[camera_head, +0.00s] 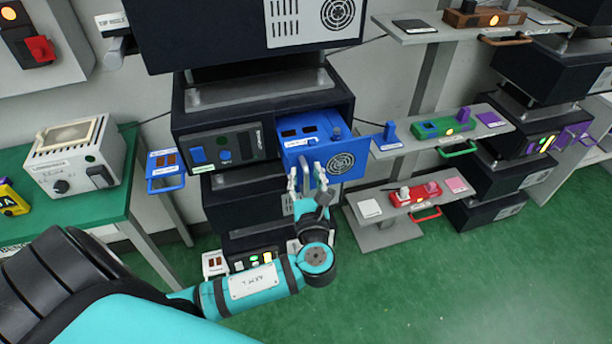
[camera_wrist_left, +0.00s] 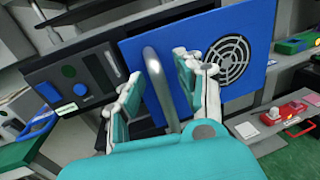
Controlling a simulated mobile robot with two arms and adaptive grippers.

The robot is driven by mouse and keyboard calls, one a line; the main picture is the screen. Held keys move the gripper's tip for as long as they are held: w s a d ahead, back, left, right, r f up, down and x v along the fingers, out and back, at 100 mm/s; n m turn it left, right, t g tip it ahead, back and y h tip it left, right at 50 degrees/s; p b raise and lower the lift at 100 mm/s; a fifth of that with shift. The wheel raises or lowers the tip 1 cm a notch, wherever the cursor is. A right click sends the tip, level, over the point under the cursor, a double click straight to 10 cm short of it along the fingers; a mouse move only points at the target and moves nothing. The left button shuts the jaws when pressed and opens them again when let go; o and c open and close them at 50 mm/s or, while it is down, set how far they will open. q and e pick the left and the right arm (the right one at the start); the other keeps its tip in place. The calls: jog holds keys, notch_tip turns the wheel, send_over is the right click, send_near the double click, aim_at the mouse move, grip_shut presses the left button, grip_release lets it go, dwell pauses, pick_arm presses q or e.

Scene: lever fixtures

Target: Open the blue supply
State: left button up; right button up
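The blue supply (camera_head: 340,158) is a blue-fronted unit with a round fan grille, standing out from its black rack housing (camera_head: 262,103). Its top, with dark parts and a white label, shows in the head view. In the left wrist view its blue front panel (camera_wrist_left: 244,25) fills the upper middle, with a grey bar handle (camera_wrist_left: 160,85) on it. My left gripper (camera_head: 306,176) is in front of the panel's lower left part. In the left wrist view its fingers (camera_wrist_left: 158,90) are apart, one on each side of the handle, with a gap visible. My right gripper is not in view.
A control panel (camera_head: 226,147) with blue switches is left of the supply. A blue-handled bracket (camera_head: 165,170) sticks out farther left, by a green bench (camera_head: 105,195). Right, shelves carry a green fixture (camera_head: 445,127) and a red fixture (camera_head: 413,194). Green floor (camera_head: 450,290) is clear.

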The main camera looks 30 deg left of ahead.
pick_arm(q)
jog(key=v, duration=1.2)
notch_tip(320, 180, down, 31)
jog(key=s+n+g+h+b, duration=0.2)
jog(key=n+g+h, duration=0.2)
jog(key=g+h, duration=0.2)
jog(key=s+a+f+n+g+h, duration=0.1)
jog(key=s+f+n+g, duration=0.1)
jog(key=s+f+n, duration=0.45)
jog(key=s+a+f+n+g+h, duration=0.15)
jog(key=s+f, duration=0.25)
jog(key=f, duration=0.5)
jog(key=s+f+n+g+h, duration=0.1)
jog(key=s+f+n+g, duration=0.1)
jog(key=s+f+n, duration=0.3)
jog(key=s+f+n+g+h+b, duration=0.1)
jog(key=s+f+n, duration=0.5)
jog(key=s, duration=0.8)
jog(key=n, duration=0.3)
jog(key=shift+d+g, duration=0.3)
jog(key=shift+g, duration=0.05)
